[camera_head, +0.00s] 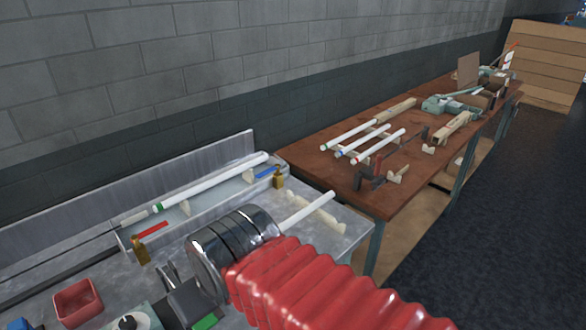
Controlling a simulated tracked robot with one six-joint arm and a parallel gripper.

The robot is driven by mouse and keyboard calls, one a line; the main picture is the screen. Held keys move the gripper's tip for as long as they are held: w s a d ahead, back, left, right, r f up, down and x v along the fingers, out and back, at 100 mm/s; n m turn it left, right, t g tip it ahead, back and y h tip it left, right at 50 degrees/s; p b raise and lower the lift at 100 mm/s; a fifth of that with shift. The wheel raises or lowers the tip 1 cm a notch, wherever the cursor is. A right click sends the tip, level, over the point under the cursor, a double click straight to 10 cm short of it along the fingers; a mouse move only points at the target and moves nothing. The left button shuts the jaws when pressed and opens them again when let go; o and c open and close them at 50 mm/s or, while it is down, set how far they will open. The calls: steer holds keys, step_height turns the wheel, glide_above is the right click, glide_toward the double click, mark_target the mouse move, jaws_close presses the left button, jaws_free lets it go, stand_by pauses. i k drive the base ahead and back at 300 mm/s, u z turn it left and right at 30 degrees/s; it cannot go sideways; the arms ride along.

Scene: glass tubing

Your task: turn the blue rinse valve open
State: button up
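The blue lever (264,174) of the rinse valve sits on a small brass body (278,179) at the right end of the metal trough, near the back of the grey bench. It lies roughly along the trough. My arm, with a red ribbed sleeve and dark metal rings, reaches in from the lower right. My gripper (171,280) seems to be the dark grey parts left of the rings, in front of the trough and well apart from the blue lever. Its fingers are not clear, so I cannot tell whether it is open or holds anything.
A red lever (152,229) on a brass body (140,250) is at the trough's left end. A long white tube (210,181) lies over the trough. Another white tube (308,210) is behind my arm. A red tray (78,301) stands left; a brown table (335,172) holds more tubes.

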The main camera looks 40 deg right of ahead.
mark_target(277, 167)
steer(key=z, duration=0.7)
steer(key=k, duration=1)
steer(key=z, duration=0.35)
steer(key=i, duration=1)
steer(key=u, duration=0.05)
